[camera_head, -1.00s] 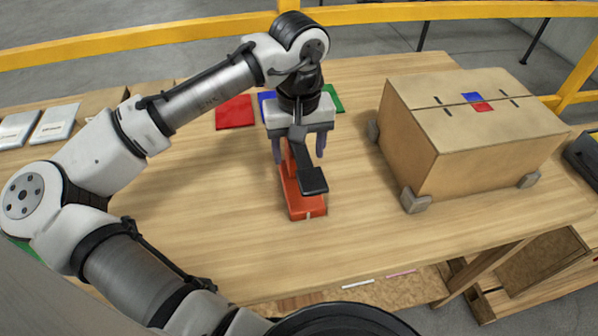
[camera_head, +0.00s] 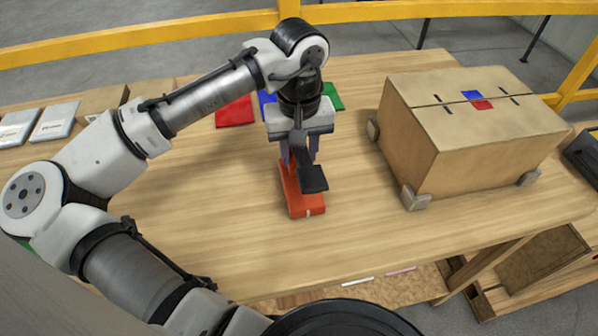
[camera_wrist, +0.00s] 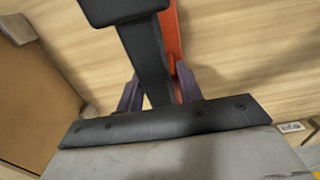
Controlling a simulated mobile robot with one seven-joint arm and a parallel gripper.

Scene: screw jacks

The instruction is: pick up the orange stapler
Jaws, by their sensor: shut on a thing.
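The orange stapler (camera_head: 303,205) lies on the wooden table (camera_head: 210,240), directly under my gripper. Its near end shows clear below the wrist camera's black mount; its middle is partly hidden. My gripper (camera_head: 300,158) points down, and its purple fingers are closed in on the stapler's two sides. In the wrist view, the stapler (camera_wrist: 170,40) runs up from between the fingertips (camera_wrist: 160,88), partly covered by the black mount. The stapler still appears to rest on the table.
A cardboard box (camera_head: 465,130) with grey corner blocks stands to the right. Red (camera_head: 234,112), blue and green (camera_head: 333,96) flat pieces lie behind my gripper. White packets (camera_head: 55,121) lie at the far left. The table in front and left of the stapler is clear.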

